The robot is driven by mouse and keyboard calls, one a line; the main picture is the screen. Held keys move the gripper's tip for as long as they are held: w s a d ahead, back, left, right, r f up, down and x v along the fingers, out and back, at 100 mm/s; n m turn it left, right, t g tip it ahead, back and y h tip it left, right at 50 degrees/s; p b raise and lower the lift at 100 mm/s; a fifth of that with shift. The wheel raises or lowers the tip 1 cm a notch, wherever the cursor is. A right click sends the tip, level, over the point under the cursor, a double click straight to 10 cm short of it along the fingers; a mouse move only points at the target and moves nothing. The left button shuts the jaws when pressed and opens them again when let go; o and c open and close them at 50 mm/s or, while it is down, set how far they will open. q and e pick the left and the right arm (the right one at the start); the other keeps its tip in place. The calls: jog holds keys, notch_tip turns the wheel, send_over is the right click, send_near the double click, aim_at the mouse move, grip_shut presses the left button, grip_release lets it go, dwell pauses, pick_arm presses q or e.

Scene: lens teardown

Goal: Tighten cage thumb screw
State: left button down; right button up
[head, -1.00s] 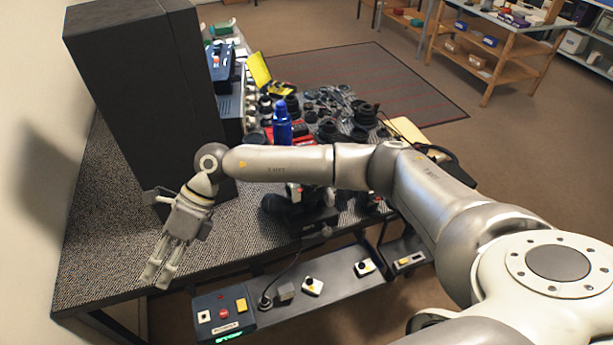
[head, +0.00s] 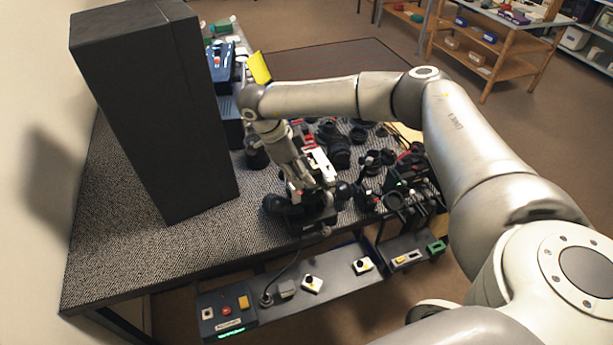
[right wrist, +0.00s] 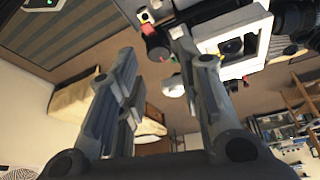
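My right gripper (head: 300,188) is over the table beside a dark optical device (head: 290,208) near the table's front edge. In the right wrist view its two fingers (right wrist: 155,75) are spread apart with nothing held between them. A small dark round knob (right wrist: 157,47) with a red part beside it shows near the fingertips, just left of the right finger. A white square-framed block (right wrist: 240,45) is behind and right of that finger. I cannot tell for certain which part is the cage thumb screw. My left gripper is out of view.
A tall black cabinet (head: 150,110) stands left on the table. Dark ring-shaped mounts (head: 393,200) stand to the right of the gripper. Lens parts crowd the table behind. A control shelf (head: 335,275) with buttons runs below the front edge. The left front tabletop (head: 150,245) is clear.

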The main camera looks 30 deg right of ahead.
aim_at(309, 188)
jog(key=shift+p+x, duration=0.5)
jog(key=shift+x, duration=1.6)
jog(key=shift+a, duration=0.1)
grip_shut()
